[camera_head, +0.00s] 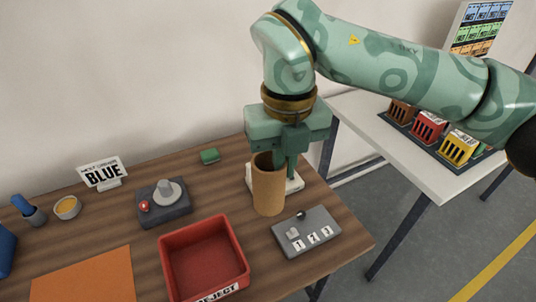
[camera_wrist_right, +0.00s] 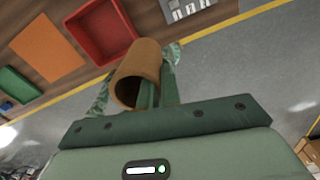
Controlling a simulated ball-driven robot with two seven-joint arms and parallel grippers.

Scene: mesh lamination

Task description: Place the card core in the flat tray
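The card core (camera_head: 268,190) is a brown cardboard tube, upright in the head view, with its open end up. My right gripper (camera_head: 284,165) is above it, shut on its wall. In the right wrist view the core (camera_wrist_right: 143,65) shows its open mouth, with one green finger at its inside and one along its outside at the gripper (camera_wrist_right: 158,88). A pale flat tray (camera_head: 295,183) lies behind the core, partly hidden by the core and fingers. I cannot tell whether the core's lower end touches anything. My left gripper is not in view.
A red reject bin (camera_head: 204,258) and a grey box with numbered labels (camera_head: 306,232) stand in front of the core. A white table (camera_head: 375,125) stands right.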

